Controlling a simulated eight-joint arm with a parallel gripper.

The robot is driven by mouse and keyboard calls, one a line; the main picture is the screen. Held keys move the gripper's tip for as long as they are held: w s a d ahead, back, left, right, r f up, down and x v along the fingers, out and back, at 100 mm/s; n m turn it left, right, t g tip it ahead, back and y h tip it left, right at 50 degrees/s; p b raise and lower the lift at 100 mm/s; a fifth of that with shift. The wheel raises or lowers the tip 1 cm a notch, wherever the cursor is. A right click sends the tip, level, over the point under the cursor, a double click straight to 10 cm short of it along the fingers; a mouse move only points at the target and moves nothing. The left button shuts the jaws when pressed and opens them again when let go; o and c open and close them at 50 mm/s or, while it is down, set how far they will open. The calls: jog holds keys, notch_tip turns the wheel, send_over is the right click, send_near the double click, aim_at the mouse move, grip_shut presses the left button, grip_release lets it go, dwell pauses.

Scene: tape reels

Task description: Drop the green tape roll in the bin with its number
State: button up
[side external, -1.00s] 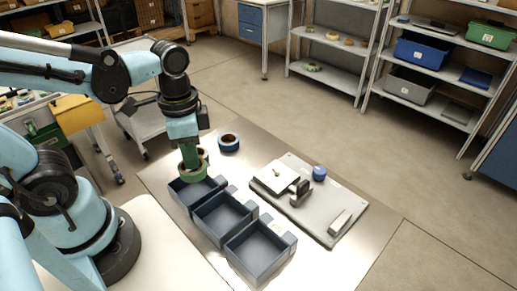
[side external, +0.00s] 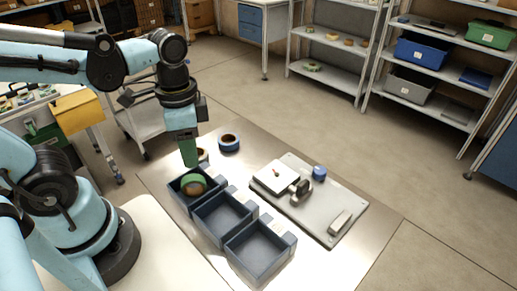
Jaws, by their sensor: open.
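The green tape roll (side external: 194,186) lies inside the far-left bin (side external: 180,200) of a row of three dark blue-grey bins. It shows a tan inner core. My gripper (side external: 189,160) is open and hangs just above that bin, clear of the roll. The middle bin (side external: 224,214) and the near-right bin (side external: 262,250) are empty. The numbers on the bins are too small to read.
A blue tape roll (side external: 229,142) and a tan roll (side external: 203,154), partly hidden by my gripper, lie behind the bins. A grey board (side external: 335,199) with a white plate, a dispenser and a small blue roll (side external: 319,172) is at the right.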

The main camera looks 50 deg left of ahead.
notch_tip(320, 180, up, 10)
jog(key=shift+r, duration=0.2)
dwell(0.3)
jog(key=w+a+f+n+t, duration=0.1)
jog(key=w+f+n+t, duration=0.5)
jog(key=f+t, duration=0.1)
jog(key=shift+f, duration=0.3)
jog(key=shift+a, duration=0.1)
dwell(1.3)
